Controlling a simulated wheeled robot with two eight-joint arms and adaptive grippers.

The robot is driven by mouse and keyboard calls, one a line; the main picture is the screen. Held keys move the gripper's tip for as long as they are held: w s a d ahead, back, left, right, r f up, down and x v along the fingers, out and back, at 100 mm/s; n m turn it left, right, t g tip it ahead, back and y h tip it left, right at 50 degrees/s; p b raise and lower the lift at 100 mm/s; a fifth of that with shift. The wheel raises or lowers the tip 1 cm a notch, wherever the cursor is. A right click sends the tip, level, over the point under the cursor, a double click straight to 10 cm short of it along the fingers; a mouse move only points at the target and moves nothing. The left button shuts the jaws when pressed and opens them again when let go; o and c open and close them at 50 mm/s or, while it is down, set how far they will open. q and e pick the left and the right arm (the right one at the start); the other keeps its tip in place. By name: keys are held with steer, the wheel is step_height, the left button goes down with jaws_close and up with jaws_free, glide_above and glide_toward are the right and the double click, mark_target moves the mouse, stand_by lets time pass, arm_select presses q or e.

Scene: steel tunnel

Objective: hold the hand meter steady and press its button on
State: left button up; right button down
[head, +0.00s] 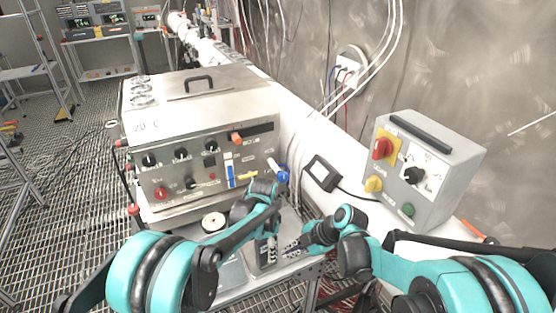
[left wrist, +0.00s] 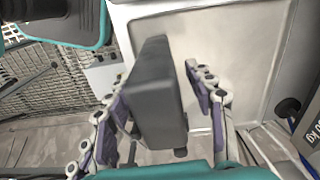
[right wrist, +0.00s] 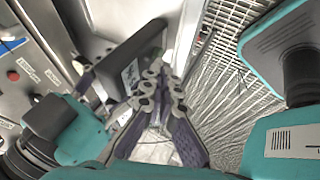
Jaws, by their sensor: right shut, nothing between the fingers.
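The hand meter (head: 265,254) is a small grey box standing upright on the steel shelf in front of the large instrument. In the left wrist view it is a dark grey block (left wrist: 156,95) between the fingers. My left gripper (head: 267,228) reaches down over it with one finger on each side. The left finger lies close against the meter; a gap shows at the right finger, so the jaws look open. My right gripper (head: 292,247) is shut and empty, its tips just right of the meter. In the right wrist view the tips (right wrist: 155,72) are close to it; contact and the button are unclear.
The steel instrument (head: 205,165) with knobs stands behind the meter. A grey control box (head: 425,165) with red, yellow and green buttons is at the right on the white ledge. A dark-framed device (head: 321,173) lies between them. A round disc (head: 213,222) sits left of the meter.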

arm_select(q)
step_height(320, 180, up, 12)
steer(key=shift+f, duration=0.1)
steer(key=s+a+r+n+t, duration=0.3)
steer(key=s+a+r+n, duration=0.25)
steer(key=s+a, duration=0.55)
steer(key=s+a+f+n+t, duration=0.4)
steer(key=s+a+f+n, duration=0.1)
steer(key=s, duration=0.5)
steer(key=shift+s+a+f+n, duration=0.25)
steer(key=shift+a+n, duration=0.45)
steer(key=shift+n, duration=0.55)
arm_select(e)
steer(key=s+d+r+m+t+h, duration=0.2)
steer(key=s+d+r+m+h, duration=0.1)
steer(key=s+m, duration=0.5)
steer(key=s+d+r+m+t+h, duration=0.2)
steer(key=s+d+r+m, duration=0.3)
steer(key=m, duration=0.9)
steer(key=s+d+h, duration=0.1)
steer(key=s+d, duration=0.2)
steer(key=shift+s+d+h, duration=0.15)
steer(key=shift+s+h, duration=0.15)
